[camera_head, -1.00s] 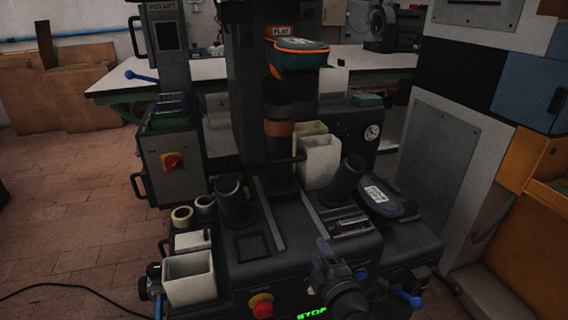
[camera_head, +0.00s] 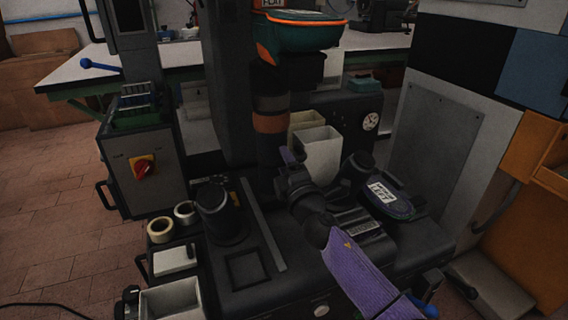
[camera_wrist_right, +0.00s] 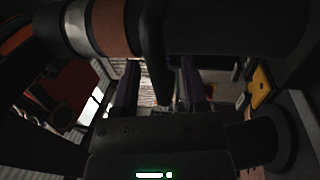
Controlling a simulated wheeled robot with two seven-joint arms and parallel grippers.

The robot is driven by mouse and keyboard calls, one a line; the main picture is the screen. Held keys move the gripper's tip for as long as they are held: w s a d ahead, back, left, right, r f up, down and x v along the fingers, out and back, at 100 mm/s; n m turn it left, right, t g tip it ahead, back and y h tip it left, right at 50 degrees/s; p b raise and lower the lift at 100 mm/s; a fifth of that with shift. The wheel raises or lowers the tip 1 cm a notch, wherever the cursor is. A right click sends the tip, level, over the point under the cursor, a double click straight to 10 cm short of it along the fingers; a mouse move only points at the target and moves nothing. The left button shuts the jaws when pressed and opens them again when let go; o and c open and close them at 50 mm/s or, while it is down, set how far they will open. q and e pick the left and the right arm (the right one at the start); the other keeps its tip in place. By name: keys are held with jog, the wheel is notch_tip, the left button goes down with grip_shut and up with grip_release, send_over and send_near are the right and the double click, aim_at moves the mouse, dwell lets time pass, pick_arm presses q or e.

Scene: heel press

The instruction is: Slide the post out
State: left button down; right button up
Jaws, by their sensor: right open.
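The post (camera_head: 270,150) is a dark upright cylinder with a copper-brown band, standing under the teal and orange press head (camera_head: 305,32). My right gripper (camera_head: 288,160) has reached in from the lower right and is close to the post's front side. In the right wrist view, the post (camera_wrist_right: 110,28) lies across the top, with its bands at the upper left. A dark bar (camera_wrist_right: 151,60) sticks down from it towards the gap between my open purple fingers (camera_wrist_right: 158,85). I cannot tell whether the fingers touch the bar. My left gripper is not in view.
Cream bins (camera_head: 319,153) stand right behind my gripper. A dark cylinder (camera_head: 218,210) is left of the post, and a labelled oval pad (camera_head: 390,200) is on the right. Tape rolls (camera_head: 160,230) and a white box (camera_head: 172,302) stand at the front left.

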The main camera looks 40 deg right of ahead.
jog(key=shift+w+d, duration=0.1)
jog(key=shift+w, duration=0.15)
grip_shut()
dwell(0.8)
dwell(0.4)
